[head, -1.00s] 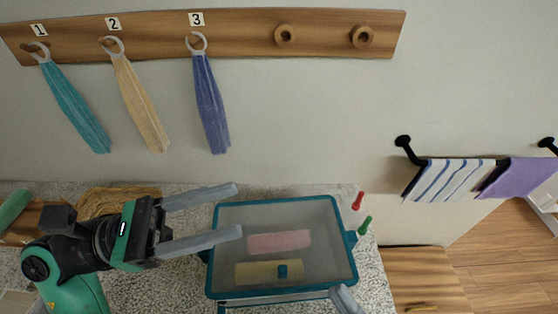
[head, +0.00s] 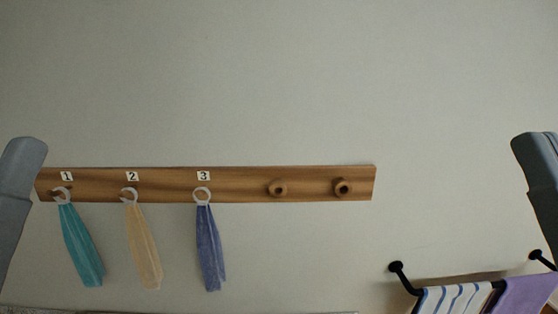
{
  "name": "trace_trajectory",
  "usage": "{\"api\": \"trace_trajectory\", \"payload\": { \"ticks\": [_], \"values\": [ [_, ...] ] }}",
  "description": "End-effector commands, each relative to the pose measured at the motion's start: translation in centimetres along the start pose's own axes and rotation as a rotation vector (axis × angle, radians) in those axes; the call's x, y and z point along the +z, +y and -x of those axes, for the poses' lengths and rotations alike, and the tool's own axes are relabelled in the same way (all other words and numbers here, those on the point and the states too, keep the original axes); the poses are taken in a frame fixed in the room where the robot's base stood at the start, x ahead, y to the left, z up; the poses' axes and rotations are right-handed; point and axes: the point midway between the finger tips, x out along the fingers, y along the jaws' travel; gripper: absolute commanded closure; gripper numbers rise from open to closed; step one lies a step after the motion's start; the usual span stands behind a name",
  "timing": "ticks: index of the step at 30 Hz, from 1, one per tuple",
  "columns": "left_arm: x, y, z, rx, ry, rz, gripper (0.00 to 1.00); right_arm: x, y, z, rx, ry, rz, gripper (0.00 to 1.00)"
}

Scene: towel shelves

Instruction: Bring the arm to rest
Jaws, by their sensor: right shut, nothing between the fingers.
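A grey finger part of my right gripper (head: 540,165) shows at the right edge, raised in front of the wall. It appears shut with nothing held, and the rest of it is out of frame. A similar grey part of my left gripper (head: 20,165) shows at the left edge. Only this part shows, so its opening cannot be told. Both stand apart from the towels and the rack.
A wooden peg rack (head: 240,183) holds a teal towel (head: 80,245), a beige towel (head: 142,245) and a blue towel (head: 209,248) under labels 1, 2 and 3. Two right pegs are bare. A striped towel (head: 452,300) and a purple towel (head: 525,295) hang lower right.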

Motion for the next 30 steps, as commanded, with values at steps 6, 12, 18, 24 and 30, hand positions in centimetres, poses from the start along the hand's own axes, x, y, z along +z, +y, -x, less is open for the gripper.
{"api": "trace_trajectory", "payload": {
  "ticks": [6, 12, 18, 24, 30],
  "values": [
    [-8.3, -0.1, -9.1, -0.002, -0.001, -0.004, 0.43, -8.3, 0.1, -9.1, 0.002, 0.000, 0.003, 1.00],
    [-14.3, -0.1, -15.6, -0.003, -0.001, -0.005, 0.43, -14.3, 0.1, -15.6, 0.002, -0.001, 0.004, 1.00],
    [-16.7, -0.1, -18.3, -0.003, -0.002, -0.006, 0.43, -16.7, 0.1, -18.3, 0.003, -0.001, 0.005, 1.00],
    [-16.6, -0.1, -18.1, -0.003, -0.001, -0.006, 0.43, -16.6, 0.1, -18.1, 0.003, -0.001, 0.005, 1.00],
    [-16.6, -0.1, -18.1, -0.003, -0.001, -0.006, 0.43, -16.6, 0.1, -18.1, 0.003, -0.001, 0.005, 1.00]
  ]
}}
